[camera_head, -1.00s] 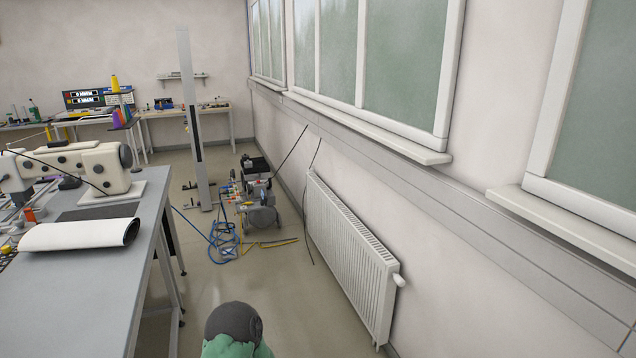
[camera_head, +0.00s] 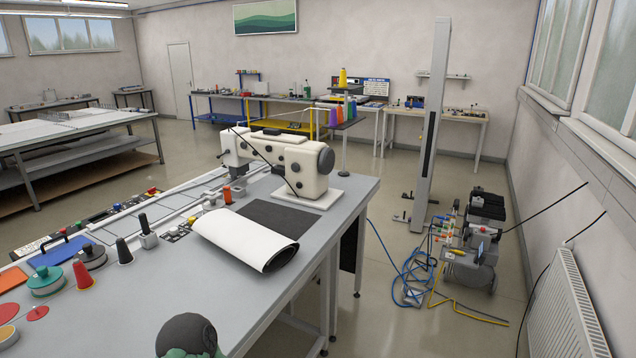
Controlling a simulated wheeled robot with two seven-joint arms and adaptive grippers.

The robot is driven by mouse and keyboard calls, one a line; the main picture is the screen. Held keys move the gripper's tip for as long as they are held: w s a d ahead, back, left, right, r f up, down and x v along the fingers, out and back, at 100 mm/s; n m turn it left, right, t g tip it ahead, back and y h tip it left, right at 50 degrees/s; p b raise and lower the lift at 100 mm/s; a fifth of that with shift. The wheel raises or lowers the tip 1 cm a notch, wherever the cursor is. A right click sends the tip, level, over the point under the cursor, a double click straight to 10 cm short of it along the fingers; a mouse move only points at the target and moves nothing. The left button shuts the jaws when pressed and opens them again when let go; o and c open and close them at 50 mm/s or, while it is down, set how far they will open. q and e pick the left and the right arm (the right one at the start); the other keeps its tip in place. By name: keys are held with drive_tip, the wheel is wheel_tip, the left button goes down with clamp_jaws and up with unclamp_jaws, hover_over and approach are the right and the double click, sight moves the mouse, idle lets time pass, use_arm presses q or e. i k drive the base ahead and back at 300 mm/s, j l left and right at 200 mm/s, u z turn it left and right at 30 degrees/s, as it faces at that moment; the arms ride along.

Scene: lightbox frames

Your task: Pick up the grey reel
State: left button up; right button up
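The grey reel (camera_head: 91,257) is a dark grey, flat round spool with a raised hub. It stands on the sewing table (camera_head: 340,200) at the left, behind a red cone (camera_head: 83,276) and beside a green reel (camera_head: 46,281). Its front is partly hidden by the red cone. A black cone (camera_head: 124,252) stands to its right. Neither of my grippers shows in this view.
A white sewing machine (camera_head: 290,165) and a white roll (camera_head: 245,238) occupy the table's right part. A blue tray (camera_head: 60,250) lies behind the reels. A compressor with hoses (camera_head: 470,255) and a radiator (camera_head: 567,310) are on the right.

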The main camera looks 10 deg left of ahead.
sight(213, 204)
drive_tip(key=i+l+u, duration=0.1)
drive_tip(key=i+u, duration=0.2)
drive_tip(key=u, duration=0.15)
drive_tip(key=i+l+u, duration=0.2)
drive_tip(key=u, duration=0.2)
drive_tip(key=i+l+u, duration=0.3)
drive_tip(key=u, duration=0.15)
drive_tip(key=i+l+u, duration=0.15)
drive_tip(key=l+u, duration=0.3)
drive_tip(key=i+l+u, duration=0.15)
drive_tip(key=l+u, duration=0.25)
drive_tip(key=j, duration=0.1)
